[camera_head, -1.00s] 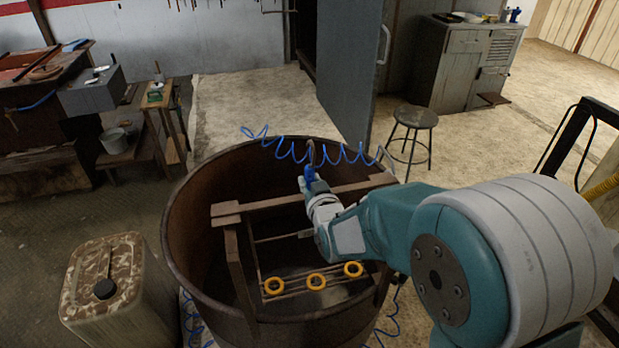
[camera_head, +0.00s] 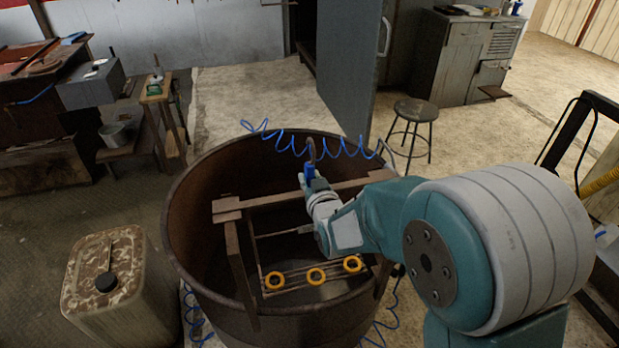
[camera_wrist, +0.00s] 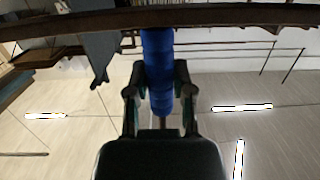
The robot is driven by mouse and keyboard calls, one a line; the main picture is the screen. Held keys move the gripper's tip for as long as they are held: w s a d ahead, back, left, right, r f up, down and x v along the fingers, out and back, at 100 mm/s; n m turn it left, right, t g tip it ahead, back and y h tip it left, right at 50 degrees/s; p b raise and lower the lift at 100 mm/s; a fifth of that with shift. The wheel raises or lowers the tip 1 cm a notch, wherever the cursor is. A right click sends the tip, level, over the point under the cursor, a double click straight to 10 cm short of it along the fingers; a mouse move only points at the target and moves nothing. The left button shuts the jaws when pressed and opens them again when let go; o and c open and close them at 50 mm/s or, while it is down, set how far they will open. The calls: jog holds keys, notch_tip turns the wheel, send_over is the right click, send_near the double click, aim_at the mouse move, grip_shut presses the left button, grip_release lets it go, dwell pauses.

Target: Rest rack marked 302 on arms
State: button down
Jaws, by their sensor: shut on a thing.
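My gripper (camera_head: 314,186) is above the large brown round tub (camera_head: 190,210), near the wooden crossbar (camera_head: 262,200). In the wrist view, my gripper (camera_wrist: 160,85) has its fingers shut on a blue wrapped grip (camera_wrist: 158,50). The blue grip (camera_head: 309,170) also shows in the head view, with a grey hook-like end above it. A wire rack with yellow rings (camera_head: 316,275) is low inside the tub, in front of the crossbar. A wooden upright (camera_head: 238,262) stands at its left. I can read no number, and my arm hides part of the right side.
A camouflage can (camera_head: 115,285) stands left of the tub. A blue coiled hose (camera_head: 285,142) runs over the tub's far rim. A stool (camera_head: 415,115) and a grey cabinet (camera_head: 465,55) stand behind at the right. The pale floor (camera_head: 260,95) behind the tub is clear.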

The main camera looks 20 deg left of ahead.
jog(key=shift+c, duration=2)
grip_release()
jog(key=shift+f, duration=0.1)
jog(key=v, duration=1.2)
